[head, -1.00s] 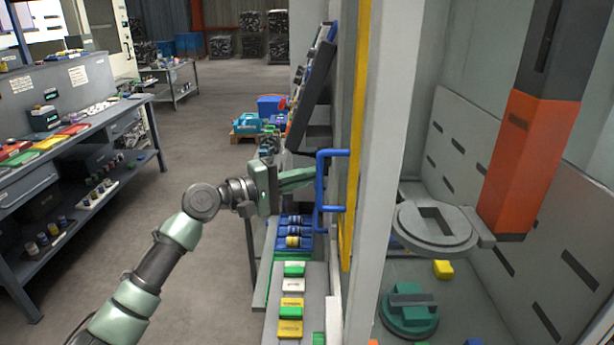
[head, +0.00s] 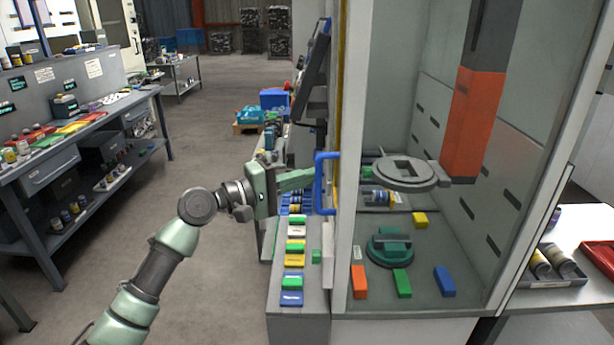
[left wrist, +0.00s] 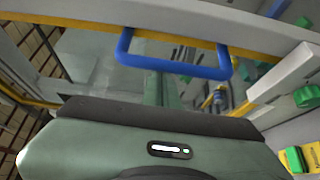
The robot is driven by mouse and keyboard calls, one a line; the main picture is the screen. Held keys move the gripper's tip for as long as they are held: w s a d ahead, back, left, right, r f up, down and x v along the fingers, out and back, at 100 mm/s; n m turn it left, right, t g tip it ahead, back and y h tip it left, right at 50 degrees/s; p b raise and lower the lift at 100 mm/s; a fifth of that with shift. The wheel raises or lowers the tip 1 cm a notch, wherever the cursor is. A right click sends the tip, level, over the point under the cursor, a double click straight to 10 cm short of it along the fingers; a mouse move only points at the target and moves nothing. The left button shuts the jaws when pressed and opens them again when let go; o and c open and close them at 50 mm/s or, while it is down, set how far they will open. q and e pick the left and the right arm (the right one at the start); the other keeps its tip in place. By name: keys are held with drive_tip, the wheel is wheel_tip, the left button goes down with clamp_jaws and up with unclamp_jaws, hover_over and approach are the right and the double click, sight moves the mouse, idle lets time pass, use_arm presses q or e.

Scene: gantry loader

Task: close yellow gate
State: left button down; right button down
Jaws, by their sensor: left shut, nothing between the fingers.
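The yellow-edged gate (head: 339,95) shows as a narrow strip, nearly edge-on, behind the pale post left of the loader's opening. Its blue bar handle (head: 321,184) sticks out to the left, and it also shows in the left wrist view (left wrist: 175,66). In that view a yellow strip (left wrist: 70,22) runs behind the handle. My left gripper (head: 311,178) is shut and empty, with its fingertips right beside the handle. I cannot tell whether they touch it. My right gripper is not in view.
A grey shelf (head: 282,322) with coloured blocks lies below the handle. Inside the cell, an orange gantry column (head: 472,125) hangs above a green round fixture (head: 390,250) and loose blocks. A grey workbench (head: 75,150) stands at left. The floor between is clear.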

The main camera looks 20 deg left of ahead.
use_arm(q)
drive_tip(key=shift+s+d+f, duration=0.15)
drive_tip(key=shift+f, duration=0.15)
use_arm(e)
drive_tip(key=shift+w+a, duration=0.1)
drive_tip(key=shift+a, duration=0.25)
